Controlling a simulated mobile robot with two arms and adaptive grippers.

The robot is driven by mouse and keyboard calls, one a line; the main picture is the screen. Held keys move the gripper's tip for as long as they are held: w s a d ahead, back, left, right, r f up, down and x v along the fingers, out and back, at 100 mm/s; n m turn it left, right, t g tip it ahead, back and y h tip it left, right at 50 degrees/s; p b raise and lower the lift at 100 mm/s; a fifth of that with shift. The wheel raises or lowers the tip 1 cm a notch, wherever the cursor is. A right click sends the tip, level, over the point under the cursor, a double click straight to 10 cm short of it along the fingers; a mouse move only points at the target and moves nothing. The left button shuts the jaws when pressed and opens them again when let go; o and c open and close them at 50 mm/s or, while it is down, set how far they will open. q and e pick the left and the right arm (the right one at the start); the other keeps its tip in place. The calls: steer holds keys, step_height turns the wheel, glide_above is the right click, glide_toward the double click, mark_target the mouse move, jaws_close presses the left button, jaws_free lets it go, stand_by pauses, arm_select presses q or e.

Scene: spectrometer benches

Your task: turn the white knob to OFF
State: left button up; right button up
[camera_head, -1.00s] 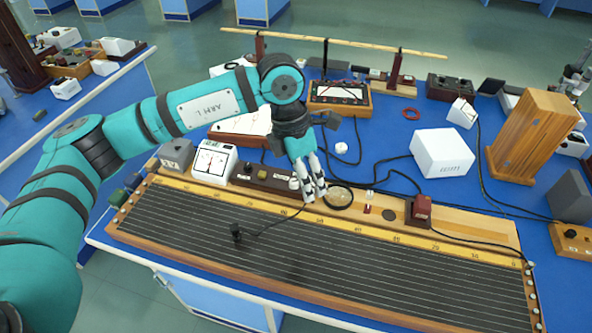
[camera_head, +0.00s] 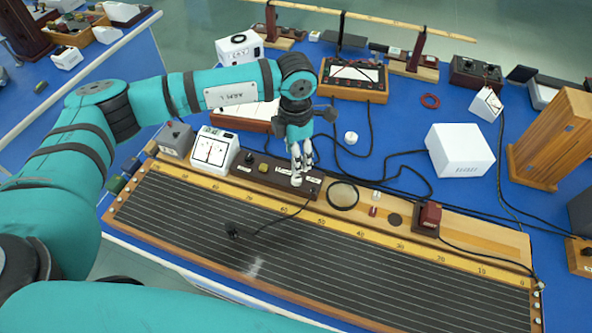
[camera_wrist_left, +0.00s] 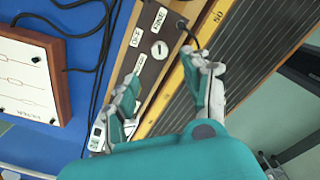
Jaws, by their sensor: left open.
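The white knob (camera_wrist_left: 159,50) is a round cap with a dark slot line, on a dark brown box (camera_head: 262,172) with white labels. One label beside it in the left wrist view seems to read OFF (camera_wrist_left: 137,37); another reads FINE. In the head view the knob (camera_head: 296,181) shows just below my left fingertips. My left gripper (camera_head: 302,163) points down over the box's right end. In the wrist view its fingers (camera_wrist_left: 168,87) are spread and empty, one on each side of the box, with the knob beyond their tips. My right gripper is not in view.
The long wired board (camera_head: 330,255) lies in front of the box. A magnifying lens (camera_head: 342,195) and a red block (camera_head: 428,215) stand to the right. A white meter (camera_head: 214,150) stands left. Black cables and a white box (camera_head: 459,150) lie behind.

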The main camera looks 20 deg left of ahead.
mark_target(296, 178)
arm_select(q)
step_height(296, 178, down, 8)
steer(key=shift+r+p, duration=0.2)
steer(key=shift+p, duration=0.65)
steer(key=shift+f, duration=0.55)
jaws_close()
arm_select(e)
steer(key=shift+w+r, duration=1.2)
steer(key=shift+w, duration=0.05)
